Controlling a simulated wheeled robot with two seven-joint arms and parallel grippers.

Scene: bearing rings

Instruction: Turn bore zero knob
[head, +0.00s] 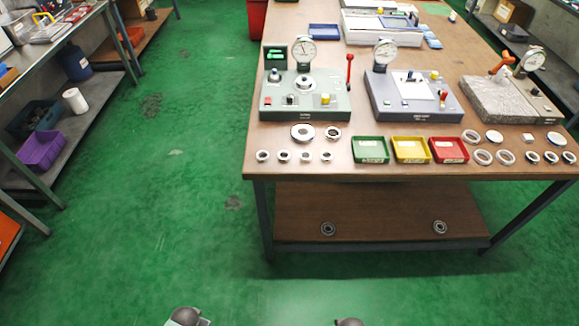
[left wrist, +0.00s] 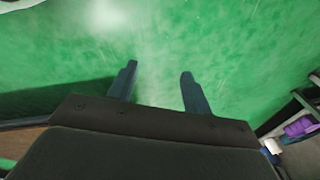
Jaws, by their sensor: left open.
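A grey-green gauge station (head: 305,112) stands on the left front of the wooden bench. It has a round dial gauge (head: 303,51), a silver knob (head: 303,83), a small dark knob (head: 290,99), a yellow button (head: 325,98) and a red-handled lever (head: 349,70). Labels are too small to read, so I cannot tell which part is the bore zero knob. My left gripper (left wrist: 157,80) shows in the left wrist view with two dark fingers apart, empty, over green floor. It is away from the bench stations. My right gripper is not in view.
The bench (head: 350,182) also holds a second gauge station (head: 400,113), a stone-like block (head: 500,108), and green (head: 370,150), yellow (head: 411,150) and red (head: 449,150) trays. Loose rings lie along its front. Shelves (head: 60,95) line the left. The green floor before the bench is clear.

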